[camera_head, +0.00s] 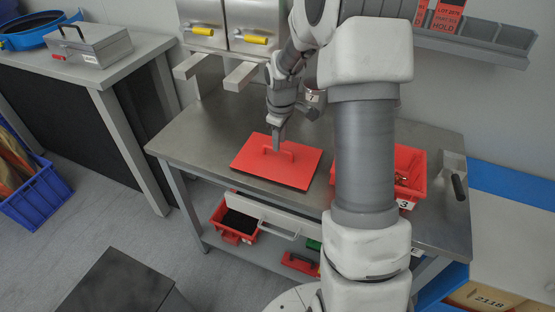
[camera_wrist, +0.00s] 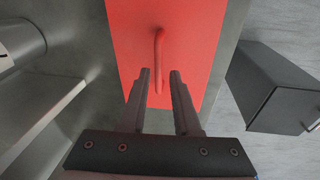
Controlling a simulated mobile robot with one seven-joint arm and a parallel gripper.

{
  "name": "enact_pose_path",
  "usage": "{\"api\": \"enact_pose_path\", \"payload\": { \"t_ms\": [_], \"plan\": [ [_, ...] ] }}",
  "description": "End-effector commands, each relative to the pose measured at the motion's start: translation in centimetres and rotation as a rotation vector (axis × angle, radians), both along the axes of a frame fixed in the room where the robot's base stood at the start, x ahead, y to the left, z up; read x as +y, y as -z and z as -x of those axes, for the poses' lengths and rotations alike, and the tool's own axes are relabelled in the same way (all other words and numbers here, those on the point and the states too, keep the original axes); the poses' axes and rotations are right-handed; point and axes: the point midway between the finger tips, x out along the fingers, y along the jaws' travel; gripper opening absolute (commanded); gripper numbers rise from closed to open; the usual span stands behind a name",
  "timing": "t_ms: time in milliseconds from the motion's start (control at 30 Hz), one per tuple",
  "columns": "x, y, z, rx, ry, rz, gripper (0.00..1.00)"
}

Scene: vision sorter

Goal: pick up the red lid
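The red lid (camera_head: 262,173) is a flat rectangular plate lying on the steel workbench, with a raised red handle in its middle. My gripper (camera_head: 277,145) points down at the handle from above. In the wrist view the red lid (camera_wrist: 125,25) fills the upper middle, and its handle (camera_wrist: 158,45) runs lengthwise into the space between my two fingertips. My gripper (camera_wrist: 160,74) is open there, one finger on each side of the handle with visible gaps. I cannot tell how far down the handle the fingertips reach.
A red bin (camera_head: 409,160) stands on the bench's right side, partly hidden by my arm. Dispensers with yellow handles (camera_head: 257,40) stand at the back. A dark box (camera_head: 125,285) sits on the floor in front.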

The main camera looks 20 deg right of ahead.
Motion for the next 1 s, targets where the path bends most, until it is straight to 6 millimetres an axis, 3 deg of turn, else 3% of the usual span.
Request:
{"api": "enact_pose_path", "payload": {
  "t_ms": [400, 667, 700, 867, 1000],
  "plan": [
    [0.1, 4.8, -1.3, 0.0, -0.002, 0.0, 0.31],
    [0.0, 5.1, -1.4, -0.001, -0.001, 0.0, 0.31],
    [0.0, 5.1, -1.4, -0.001, -0.001, 0.0, 0.29],
    [0.0, 5.1, -1.4, -0.001, 0.0, 0.001, 0.0],
    [0.0, 5.1, -1.3, 0.0, 0.0, 0.0, 0.0]
  ]
}}
